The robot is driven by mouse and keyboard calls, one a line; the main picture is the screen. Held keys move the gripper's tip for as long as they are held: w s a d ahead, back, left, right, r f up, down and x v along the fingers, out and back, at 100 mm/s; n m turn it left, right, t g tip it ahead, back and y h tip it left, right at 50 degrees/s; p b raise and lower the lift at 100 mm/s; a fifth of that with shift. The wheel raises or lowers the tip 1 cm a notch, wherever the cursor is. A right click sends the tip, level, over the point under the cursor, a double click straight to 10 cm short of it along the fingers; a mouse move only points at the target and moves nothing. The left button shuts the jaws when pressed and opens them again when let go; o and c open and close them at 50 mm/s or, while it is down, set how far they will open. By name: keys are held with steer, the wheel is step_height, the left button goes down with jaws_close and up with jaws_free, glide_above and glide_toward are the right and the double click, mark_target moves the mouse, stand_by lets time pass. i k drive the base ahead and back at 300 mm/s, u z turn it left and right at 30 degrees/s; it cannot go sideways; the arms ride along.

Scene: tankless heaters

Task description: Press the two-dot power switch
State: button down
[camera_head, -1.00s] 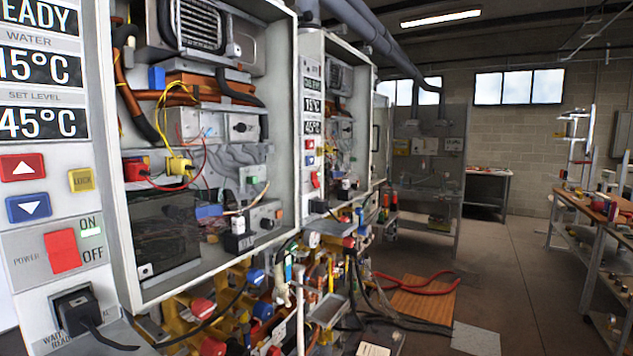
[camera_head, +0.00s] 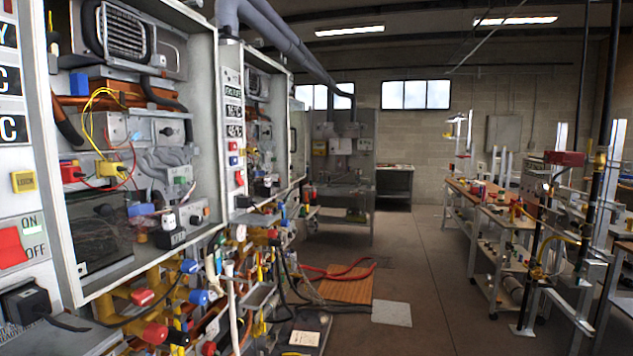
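The near tankless heater (camera_head: 218,120) stands at the left with its front open. Its red power switch (camera_head: 12,247) is cut by the left picture edge, beside ON and OFF labels. A second heater (camera_head: 290,130) stands just behind it. Its narrow panel carries small displays and a small red switch (camera_head: 239,178). I cannot make out dot marks on either switch. My gripper is not in view.
A black plug (camera_head: 26,301) sticks out below the near switch. Pipes and valves (camera_head: 150,300) crowd below the heaters. A red hose (camera_head: 345,270) and a wooden board (camera_head: 346,288) lie on the floor. Workbenches (camera_head: 500,225) line the right. The middle floor (camera_head: 420,265) is clear.

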mark_target(239, 179)
steer(key=z, duration=0.55)
steer(key=k, duration=0.7)
steer(key=z, duration=0.4)
steer(key=i, duration=0.7)
steer(key=u, duration=0.85)
steer(key=i, duration=1.25)
steer(key=u, duration=1.75)
steer(key=i, duration=0.5)
steer(key=u, duration=0.5)
